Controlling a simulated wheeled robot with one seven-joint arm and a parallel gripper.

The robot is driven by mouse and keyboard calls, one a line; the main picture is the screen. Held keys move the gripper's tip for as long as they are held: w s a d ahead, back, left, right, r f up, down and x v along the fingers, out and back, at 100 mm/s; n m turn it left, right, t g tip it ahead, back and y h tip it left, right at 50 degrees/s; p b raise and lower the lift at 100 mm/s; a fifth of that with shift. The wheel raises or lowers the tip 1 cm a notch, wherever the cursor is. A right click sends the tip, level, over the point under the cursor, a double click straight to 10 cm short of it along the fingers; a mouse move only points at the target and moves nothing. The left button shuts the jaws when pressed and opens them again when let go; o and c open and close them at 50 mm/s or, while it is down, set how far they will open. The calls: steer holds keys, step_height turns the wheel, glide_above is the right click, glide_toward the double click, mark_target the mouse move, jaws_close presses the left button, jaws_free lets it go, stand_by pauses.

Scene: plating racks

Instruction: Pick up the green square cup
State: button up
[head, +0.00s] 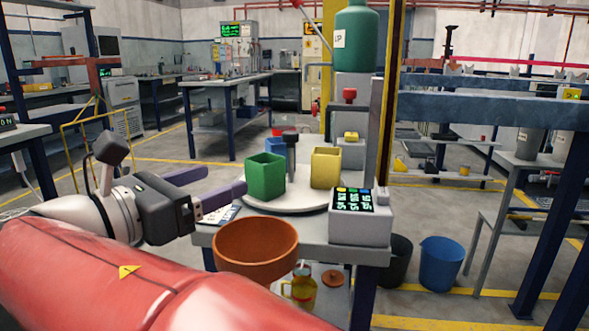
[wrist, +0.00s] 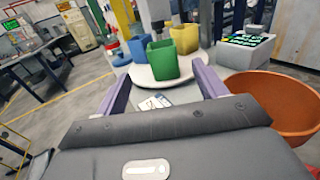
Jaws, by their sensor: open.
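The green square cup (head: 266,177) stands upright on the left part of a round white turntable (head: 285,207) in the head view. It also shows in the wrist view (wrist: 162,61), ahead of the fingers. My gripper (head: 222,186) is open and empty, to the left of the cup, with its purple fingers pointing toward it. In the wrist view the fingers (wrist: 156,83) are spread wide, and the cup is beyond their tips, not between them. A yellow square cup (head: 325,168) stands to the right of the green one. A blue cup (head: 275,146) stands behind it, partly hidden.
An orange bowl (head: 256,247) is at the table's front edge, close to my arm. A grey box with a display (head: 360,216) stands right of the turntable. A grey column with a green tank (head: 356,38) rises behind. A paper card (head: 219,214) lies on the table.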

mark_target(265, 176)
steer(key=x, duration=1.2)
steer(key=shift+d+b, duration=0.2)
steer(key=shift+b, duration=0.15)
steer(key=shift+s, duration=0.1)
steer(key=c, duration=1.1)
